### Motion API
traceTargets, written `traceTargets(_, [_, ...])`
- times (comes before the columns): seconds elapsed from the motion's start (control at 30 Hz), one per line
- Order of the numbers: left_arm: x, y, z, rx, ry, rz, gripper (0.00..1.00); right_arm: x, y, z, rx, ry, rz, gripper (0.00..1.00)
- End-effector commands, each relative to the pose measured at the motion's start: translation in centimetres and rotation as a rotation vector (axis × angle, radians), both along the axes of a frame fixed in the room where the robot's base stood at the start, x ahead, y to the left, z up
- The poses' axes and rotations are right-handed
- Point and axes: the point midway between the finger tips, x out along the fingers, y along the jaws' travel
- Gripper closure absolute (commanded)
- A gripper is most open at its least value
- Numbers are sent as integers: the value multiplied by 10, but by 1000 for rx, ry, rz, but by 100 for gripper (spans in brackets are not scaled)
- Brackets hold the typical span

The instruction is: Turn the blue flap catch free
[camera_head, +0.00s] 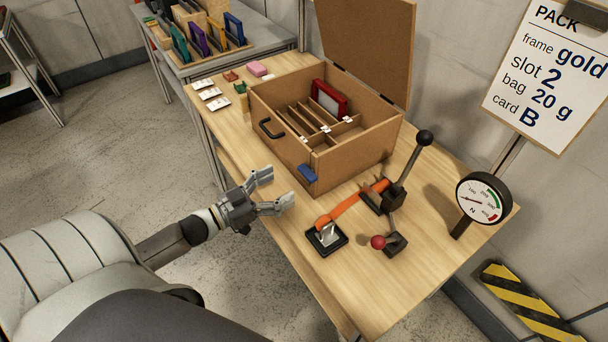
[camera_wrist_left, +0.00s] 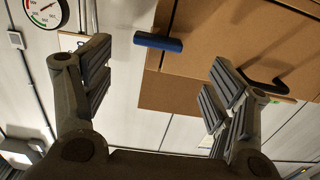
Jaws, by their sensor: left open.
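The blue flap catch (camera_head: 308,173) is on the front face of the brown wooden box (camera_head: 278,143), near its lower right corner. In the left wrist view the blue catch (camera_wrist_left: 158,42) lies crosswise near the top, between the fingers and beyond their tips. My left gripper (camera_head: 279,188) is open and empty, in front of the box and to the left of the catch, apart from it. Its two fingers also show wide apart in the left wrist view (camera_wrist_left: 155,85). My right gripper is not in view.
The box's lid (camera_head: 362,45) stands open; a red frame (camera_head: 330,98) is inside. A black handle (camera_head: 270,128) sticks out of the front face. To the right are an orange strap (camera_head: 350,205), a black lever (camera_head: 408,165), a red-knobbed lever (camera_head: 379,242) and a gauge (camera_head: 483,198).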

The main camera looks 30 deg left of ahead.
Motion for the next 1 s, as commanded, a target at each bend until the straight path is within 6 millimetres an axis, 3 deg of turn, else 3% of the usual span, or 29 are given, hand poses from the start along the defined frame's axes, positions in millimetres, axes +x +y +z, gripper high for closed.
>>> traceTargets(0.3, [45, -19, 2, 0, -2, 0, 21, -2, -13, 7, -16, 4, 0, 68])
traceTargets(0.5, [63, -26, 0, 0, 0, 1, 21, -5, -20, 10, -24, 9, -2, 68])
traceTargets(0.97, [71, -30, -1, 0, 1, 1, 21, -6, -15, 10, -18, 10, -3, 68])
traceTargets(1.0, [71, -30, -1, 0, 1, 1, 27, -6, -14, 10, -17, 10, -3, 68])
